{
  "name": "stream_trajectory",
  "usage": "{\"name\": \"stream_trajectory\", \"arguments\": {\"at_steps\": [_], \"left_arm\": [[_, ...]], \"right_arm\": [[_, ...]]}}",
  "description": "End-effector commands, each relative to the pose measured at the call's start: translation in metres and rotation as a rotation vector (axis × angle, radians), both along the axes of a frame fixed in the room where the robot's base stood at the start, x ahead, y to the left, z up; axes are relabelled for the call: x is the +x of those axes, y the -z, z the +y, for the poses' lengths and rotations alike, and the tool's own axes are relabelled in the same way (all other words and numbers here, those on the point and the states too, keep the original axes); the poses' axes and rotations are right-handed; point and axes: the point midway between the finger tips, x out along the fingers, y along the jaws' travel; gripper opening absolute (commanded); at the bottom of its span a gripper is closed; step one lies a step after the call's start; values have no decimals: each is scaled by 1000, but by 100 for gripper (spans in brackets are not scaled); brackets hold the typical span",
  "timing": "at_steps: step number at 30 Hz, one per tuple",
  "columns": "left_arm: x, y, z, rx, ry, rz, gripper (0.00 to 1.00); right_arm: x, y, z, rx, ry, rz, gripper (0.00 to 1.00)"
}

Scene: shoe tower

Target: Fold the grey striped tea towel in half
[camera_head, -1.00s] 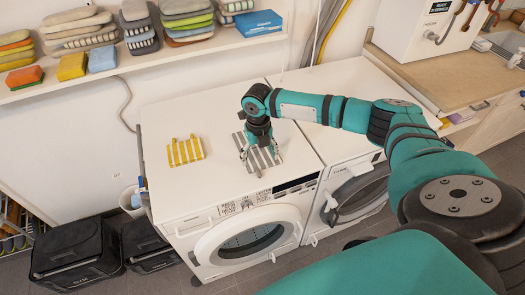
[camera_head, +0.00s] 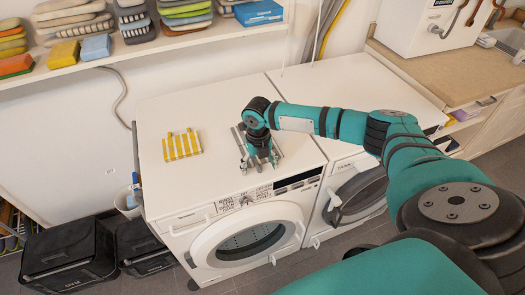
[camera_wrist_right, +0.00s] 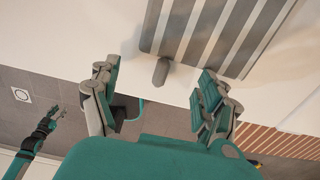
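The grey and white striped tea towel (camera_head: 238,137) lies on top of the left washing machine. My right gripper partly hides it in the head view. In the right wrist view the towel (camera_wrist_right: 222,28) lies flat at the top, with a small grey tab (camera_wrist_right: 161,72) sticking out from its near edge. My right gripper (camera_head: 258,165) is at the towel's front edge. In the wrist view its fingers are spread wide, with the tab between and beyond them and nothing held. My left gripper (camera_wrist_right: 57,114) shows small at the lower left of the wrist view; its opening is unclear.
A yellow striped cloth (camera_head: 182,145) lies to the left on the same machine top (camera_head: 205,185). The machine's front edge is close to my right gripper. A shelf (camera_head: 130,57) with stacked folded cloths runs along the back wall. Black bins (camera_head: 68,255) stand on the floor.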

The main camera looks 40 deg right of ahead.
Motion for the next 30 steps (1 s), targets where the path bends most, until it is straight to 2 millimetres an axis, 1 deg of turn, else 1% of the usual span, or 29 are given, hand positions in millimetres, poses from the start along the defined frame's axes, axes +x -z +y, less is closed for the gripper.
{"name": "stream_trajectory", "arguments": {"at_steps": [6,11,19,30], "left_arm": [[0,0,0,0,1,-1,37],[0,-4,-1,-1,1,-1,37],[0,-16,-1,-1,1,-1,37],[1,-17,-1,-1,0,-1,37]], "right_arm": [[-2,2,1,0,-1,5,77],[-1,-3,1,1,-1,5,75],[3,-19,0,1,-1,3,59],[4,-20,-1,0,-1,2,33]]}}
